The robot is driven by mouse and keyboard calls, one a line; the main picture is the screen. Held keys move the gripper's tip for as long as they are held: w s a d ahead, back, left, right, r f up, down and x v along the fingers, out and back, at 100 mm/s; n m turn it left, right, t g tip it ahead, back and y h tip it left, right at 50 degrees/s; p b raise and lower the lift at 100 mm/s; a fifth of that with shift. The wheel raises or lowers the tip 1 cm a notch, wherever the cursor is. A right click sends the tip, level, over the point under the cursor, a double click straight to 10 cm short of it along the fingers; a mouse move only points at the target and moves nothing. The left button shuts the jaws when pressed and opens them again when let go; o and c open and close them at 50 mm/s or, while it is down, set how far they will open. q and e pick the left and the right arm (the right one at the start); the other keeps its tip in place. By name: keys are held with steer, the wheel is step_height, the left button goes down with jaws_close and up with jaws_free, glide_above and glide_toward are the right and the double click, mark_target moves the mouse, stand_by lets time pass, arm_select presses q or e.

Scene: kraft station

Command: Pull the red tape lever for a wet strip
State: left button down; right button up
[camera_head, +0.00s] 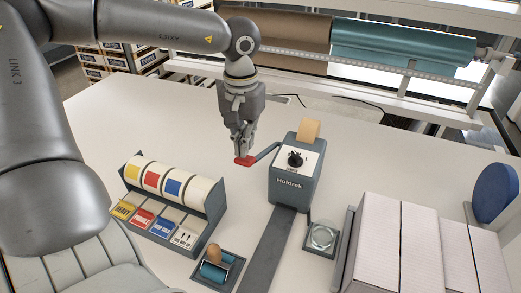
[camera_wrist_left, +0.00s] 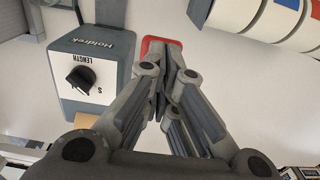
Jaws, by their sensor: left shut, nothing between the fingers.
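The grey Holdrek tape machine (camera_head: 296,183) stands on the white table, with a black length knob on its pale face. Its lever arm reaches out to the left and ends in a red lever tip (camera_head: 244,161). My left gripper (camera_head: 241,151) points down with its fingertips right at the red tip, fingers shut. In the left wrist view the red tip (camera_wrist_left: 156,43) shows just beyond the closed fingertips, partly hidden by them. The machine (camera_wrist_left: 92,70) is beside it on the left. I cannot tell whether the fingers touch the tip. My right gripper is not in view.
A label dispenser (camera_head: 210,203) with coloured rolls stands left of the machine. A small blue roller tray (camera_head: 217,268) and a glass dish (camera_head: 322,237) sit in front. White boxes (camera_head: 395,240) fill the right. Paper rolls (camera_head: 400,47) hang behind.

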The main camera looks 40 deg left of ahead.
mark_target(245, 159)
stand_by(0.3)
arm_select(q)
steer(key=shift+f, duration=0.1)
steer(key=shift+f+b, duration=2.15)
steer(key=shift+f, duration=0.25)
steer(key=shift+f+b, duration=2)
steer(key=shift+b, duration=0.05)
